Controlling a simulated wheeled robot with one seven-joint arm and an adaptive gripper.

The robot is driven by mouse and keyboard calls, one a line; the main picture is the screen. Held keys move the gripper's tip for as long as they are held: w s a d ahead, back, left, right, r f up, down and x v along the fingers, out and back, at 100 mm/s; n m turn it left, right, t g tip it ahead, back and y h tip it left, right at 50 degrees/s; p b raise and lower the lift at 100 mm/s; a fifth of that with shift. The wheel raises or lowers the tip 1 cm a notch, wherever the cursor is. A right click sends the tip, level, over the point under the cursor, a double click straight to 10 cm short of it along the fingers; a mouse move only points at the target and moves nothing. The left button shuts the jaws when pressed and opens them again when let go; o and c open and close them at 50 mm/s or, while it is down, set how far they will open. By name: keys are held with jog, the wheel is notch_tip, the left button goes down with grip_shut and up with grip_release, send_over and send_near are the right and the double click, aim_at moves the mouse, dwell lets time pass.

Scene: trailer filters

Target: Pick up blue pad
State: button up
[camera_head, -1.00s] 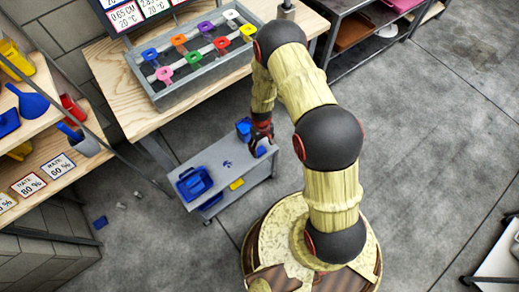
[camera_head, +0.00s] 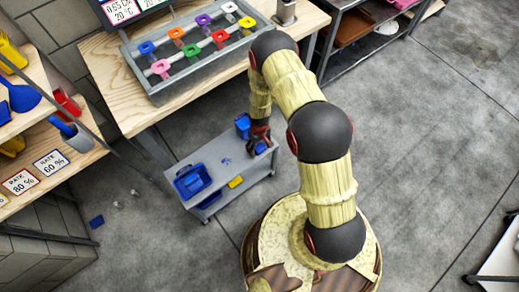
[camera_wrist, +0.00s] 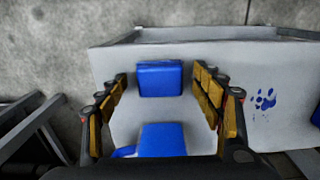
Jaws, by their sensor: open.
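My gripper (camera_head: 260,134) is open and points down over the right end of a small grey cart (camera_head: 215,160). In the wrist view its yellow-padded fingers (camera_wrist: 164,100) stand apart on either side of two blue things. One is a blue block-like piece (camera_wrist: 160,78) near the fingertips. The other is a blue piece (camera_wrist: 163,140) nearer the wrist, partly cut off by the gripper body. In the head view blue also shows beside the gripper (camera_head: 242,123). I cannot tell which piece is the pad. A flat blue piece (camera_head: 97,221) lies on the floor at left.
A blue splash mark (camera_wrist: 263,98) is on the cart top. Behind stands a wooden workbench (camera_head: 107,79) with a grey tray (camera_head: 195,73) of coloured handles. Open floor lies right.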

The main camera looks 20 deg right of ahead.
aim_at(259, 147)
jog(key=shift+r, duration=0.1)
jog(key=c, duration=1)
jog(key=shift+c, duration=0.2)
jog(key=shift+r+p, duration=0.35)
jog(key=shift+r, duration=0.15)
notch_tip(259, 147, up, 2)
jog(key=shift+r+p, duration=0.2)
jog(key=shift+p, duration=0.4)
jog(key=s+a+r+p, duration=0.4)
jog(key=s+a+r, duration=0.2)
jog(key=s+r, duration=0.3)
jog(key=s, duration=0.3)
jog(key=shift+s+a+r+p, duration=0.2)
jog(key=shift+a+r+p, duration=0.05)
jog(key=shift+r+p, duration=0.1)
